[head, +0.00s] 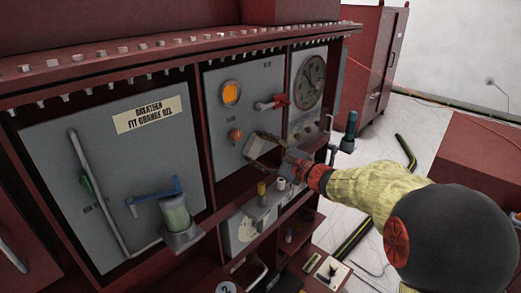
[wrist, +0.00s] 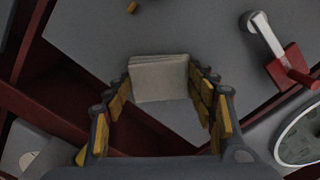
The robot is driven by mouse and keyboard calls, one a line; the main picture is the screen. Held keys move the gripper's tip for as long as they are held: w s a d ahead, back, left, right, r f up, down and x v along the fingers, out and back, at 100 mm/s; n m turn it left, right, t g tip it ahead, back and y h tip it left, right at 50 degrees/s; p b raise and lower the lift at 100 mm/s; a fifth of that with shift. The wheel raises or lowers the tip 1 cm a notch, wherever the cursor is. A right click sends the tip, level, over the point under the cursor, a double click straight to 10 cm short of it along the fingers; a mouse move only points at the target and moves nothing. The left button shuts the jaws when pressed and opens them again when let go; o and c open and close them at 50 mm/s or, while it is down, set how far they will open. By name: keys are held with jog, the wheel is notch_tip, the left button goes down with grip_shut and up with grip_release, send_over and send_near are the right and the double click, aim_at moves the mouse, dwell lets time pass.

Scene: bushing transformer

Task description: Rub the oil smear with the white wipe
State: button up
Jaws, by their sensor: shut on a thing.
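My gripper (wrist: 162,84) is shut on the white wipe (wrist: 158,80), a pale folded pad held between its yellow-padded fingers. In the head view my gripper (head: 262,146) is at the lower part of the grey middle panel (head: 219,97), below the red-handled valve. The wipe is directly in front of this panel's surface in the wrist view; I cannot tell whether it touches. I cannot make out the wipe in the head view. No oil smear can be made out in either view; the wipe and fingers hide part of the panel.
The panel carries an orange lamp (head: 231,93), an orange knob (head: 236,135) and a red-handled valve (head: 273,103). A round gauge (head: 309,82) is to the right. A left panel holds a glass breather (head: 175,215). A lower shelf with fittings lies beneath my gripper.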

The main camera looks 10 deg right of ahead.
jog(key=shift+s, duration=0.1)
jog(key=shift+b+v, duration=0.3)
jog(key=shift+v, duration=2.55)
jog(key=v, duration=0.3)
jog(key=shift+b, duration=0.3)
jog(key=shift+f, duration=0.1)
